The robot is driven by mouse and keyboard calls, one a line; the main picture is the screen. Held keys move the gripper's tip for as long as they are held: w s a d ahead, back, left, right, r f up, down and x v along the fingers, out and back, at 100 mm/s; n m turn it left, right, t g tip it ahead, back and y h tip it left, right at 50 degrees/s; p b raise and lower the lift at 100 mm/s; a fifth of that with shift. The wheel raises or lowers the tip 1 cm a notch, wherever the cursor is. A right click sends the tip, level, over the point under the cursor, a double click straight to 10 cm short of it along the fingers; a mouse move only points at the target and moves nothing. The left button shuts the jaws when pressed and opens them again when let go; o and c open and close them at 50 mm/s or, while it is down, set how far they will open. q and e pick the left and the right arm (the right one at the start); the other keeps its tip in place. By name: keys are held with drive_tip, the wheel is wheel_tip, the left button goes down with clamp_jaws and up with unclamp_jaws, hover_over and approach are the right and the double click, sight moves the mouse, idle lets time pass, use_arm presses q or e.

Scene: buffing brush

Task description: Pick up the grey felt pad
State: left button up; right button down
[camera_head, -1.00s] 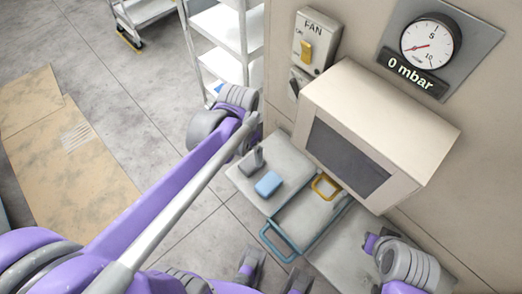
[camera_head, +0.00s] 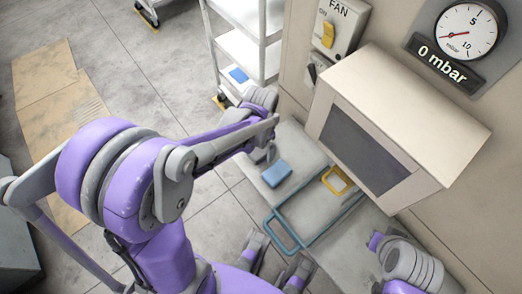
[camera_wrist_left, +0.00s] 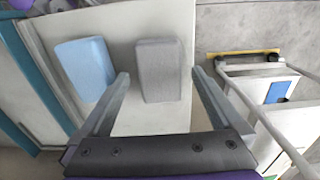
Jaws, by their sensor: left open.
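The grey felt pad (camera_wrist_left: 160,70) is a block with rounded edges, lying on a pale surface beside a blue pad (camera_wrist_left: 84,67) in the left wrist view. My open left gripper (camera_wrist_left: 160,76) has one finger on each side of the grey pad's near end as seen there. I cannot tell whether its fingers touch the pad or are above it. In the head view the blue pad (camera_head: 276,173) shows clearly, while my left arm largely covers the grey pad.
Right of the blue pad in the head view are a blue handle frame (camera_head: 281,232) and a yellow handle (camera_head: 337,180). A beige box with a dark screen (camera_head: 362,150) overhangs the surface. A white shelf cart (camera_head: 247,55) stands behind.

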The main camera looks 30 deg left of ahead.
sight(261, 148)
use_arm(q)
drive_tip(key=shift+f, duration=0.45)
drive_tip(key=shift+c, duration=0.2)
drive_tip(key=c, duration=1.5)
wheel_tip(261, 148, up, 10)
drive_tip(key=p, duration=0.2)
